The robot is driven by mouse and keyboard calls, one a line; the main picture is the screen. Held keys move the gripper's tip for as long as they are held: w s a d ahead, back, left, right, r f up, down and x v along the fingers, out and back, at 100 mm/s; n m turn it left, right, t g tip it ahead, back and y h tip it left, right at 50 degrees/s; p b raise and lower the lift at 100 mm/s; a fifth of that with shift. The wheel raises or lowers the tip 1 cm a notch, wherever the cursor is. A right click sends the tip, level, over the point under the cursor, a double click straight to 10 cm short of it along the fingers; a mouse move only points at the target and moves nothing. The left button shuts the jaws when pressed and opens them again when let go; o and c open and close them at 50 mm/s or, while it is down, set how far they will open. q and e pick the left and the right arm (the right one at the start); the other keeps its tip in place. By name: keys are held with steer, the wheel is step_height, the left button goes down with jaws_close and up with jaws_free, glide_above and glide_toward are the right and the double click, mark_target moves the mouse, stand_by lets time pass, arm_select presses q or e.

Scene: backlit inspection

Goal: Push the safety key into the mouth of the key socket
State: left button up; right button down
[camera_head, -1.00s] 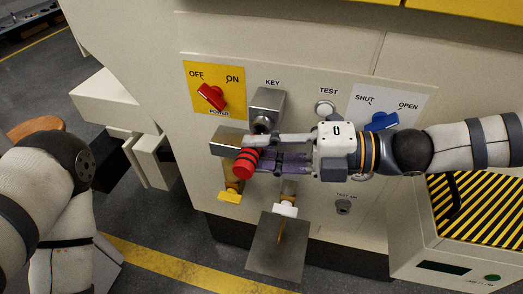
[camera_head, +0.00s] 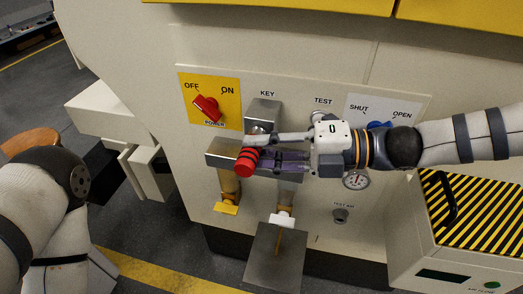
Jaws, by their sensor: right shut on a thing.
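The safety key (camera_head: 246,162), a red cylinder with dark bands, is in my right gripper (camera_head: 262,150). That gripper comes in from the right and is shut on the key, with its red end toward the camera. The key socket (camera_head: 263,110) is a grey metal block under the KEY label. I cannot tell whether the key touches the socket. My left arm shows at the left edge, but its gripper is out of view.
A red power switch (camera_head: 207,107) is left of the socket. A blue switch (camera_head: 380,125) and a gauge (camera_head: 356,180) are near my right arm. A metal bar (camera_head: 222,152) lies behind the key. A grey plate (camera_head: 275,258) hangs below.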

steer(key=shift+w, duration=0.15)
steer(key=c, duration=1.2)
jaws_free()
steer(key=shift+d, duration=0.1)
steer(key=shift+c, duration=0.2)
steer(key=v, duration=0.7)
steer(key=shift+d, duration=0.25)
